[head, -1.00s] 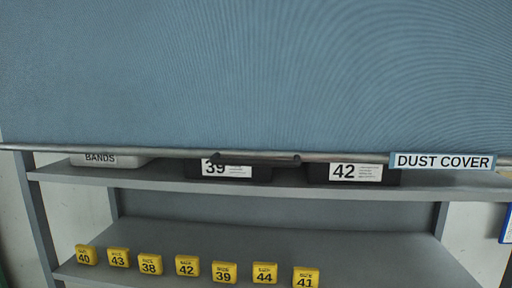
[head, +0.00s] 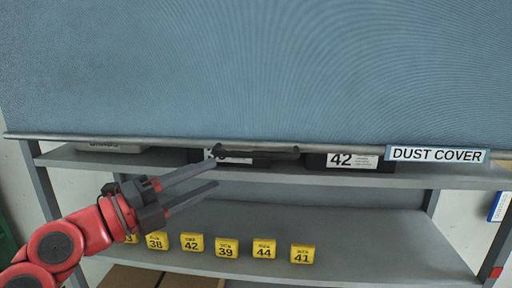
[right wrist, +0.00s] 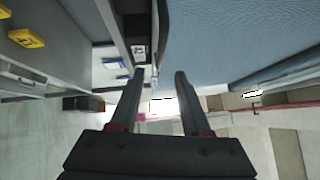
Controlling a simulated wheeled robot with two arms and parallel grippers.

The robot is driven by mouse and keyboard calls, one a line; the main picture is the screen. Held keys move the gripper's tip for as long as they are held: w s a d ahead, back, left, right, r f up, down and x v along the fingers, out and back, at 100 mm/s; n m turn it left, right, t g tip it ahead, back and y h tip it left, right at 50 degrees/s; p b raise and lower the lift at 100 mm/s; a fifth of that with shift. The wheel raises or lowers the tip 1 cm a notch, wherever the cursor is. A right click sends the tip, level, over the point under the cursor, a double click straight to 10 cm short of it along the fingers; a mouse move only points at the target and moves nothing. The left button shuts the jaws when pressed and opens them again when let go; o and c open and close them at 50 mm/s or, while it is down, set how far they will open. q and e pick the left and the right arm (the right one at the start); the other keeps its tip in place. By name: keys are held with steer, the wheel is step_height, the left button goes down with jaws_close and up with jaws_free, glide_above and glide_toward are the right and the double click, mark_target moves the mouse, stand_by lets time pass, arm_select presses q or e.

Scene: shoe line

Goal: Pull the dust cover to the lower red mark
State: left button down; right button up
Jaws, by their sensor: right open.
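The blue dust cover (head: 250,70) hangs across the top of the shelf unit, with a grey bar (head: 100,138) along its lower edge. A dark handle (head: 270,152) sits at the middle of the bar. A red mark (head: 496,272) shows low on the right post. My right gripper (head: 216,173) is open and empty, just below and left of the handle, apart from it as far as I can see. In the right wrist view its two fingers (right wrist: 158,74) are spread beside the cover's blue face. My left gripper is not in view.
A DUST COVER label (head: 437,155) is on the bar's right. Behind the bar, the upper shelf holds dark boxes, one labelled 42 (head: 352,160). Several yellow size tags (head: 226,247) line the lower shelf edge below my gripper. Cardboard boxes (head: 130,278) stand underneath.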

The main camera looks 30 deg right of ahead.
mark_target(252, 157)
steer(key=p+x, duration=0.3)
steer(key=x, duration=0.8)
steer(key=shift+d+p, duration=0.3)
steer(key=shift+d, duration=0.1)
jaws_close()
stand_by(0.7)
